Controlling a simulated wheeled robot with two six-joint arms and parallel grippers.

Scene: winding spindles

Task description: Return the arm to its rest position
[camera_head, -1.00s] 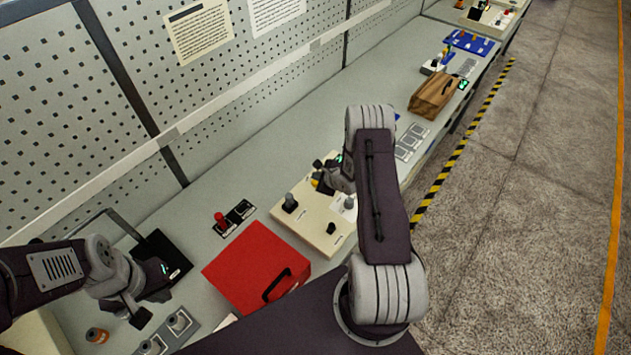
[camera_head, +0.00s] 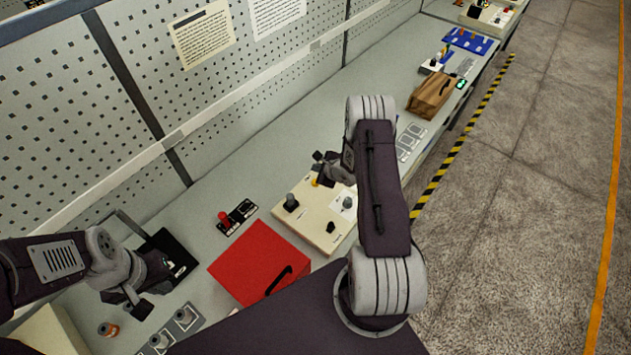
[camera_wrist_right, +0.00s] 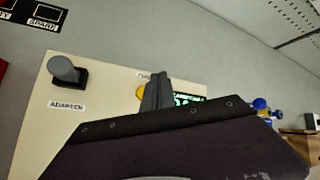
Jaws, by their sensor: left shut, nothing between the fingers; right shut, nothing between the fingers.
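My right gripper (camera_head: 322,168) is shut and empty above the far part of a cream board (camera_head: 322,240). In the right wrist view its closed fingers (camera_wrist_right: 156,92) point over the board, with a yellow part partly hidden behind them. A grey spindle on a black base (camera_head: 291,201) stands on the board's left, and it also shows beside the "ADAPTER" label in the right wrist view (camera_wrist_right: 66,70). Another grey post (camera_head: 347,202) stands at the board's right. My left gripper (camera_head: 138,306) is shut and empty above the bench at lower left.
A red box with a black handle (camera_head: 250,262) sits nearer than the board. A black tray (camera_head: 165,252) lies beside my left gripper. A brown wooden carrier (camera_head: 431,97) and a blue mat (camera_head: 470,41) lie farther along the bench. A perforated wall (camera_head: 240,90) runs behind.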

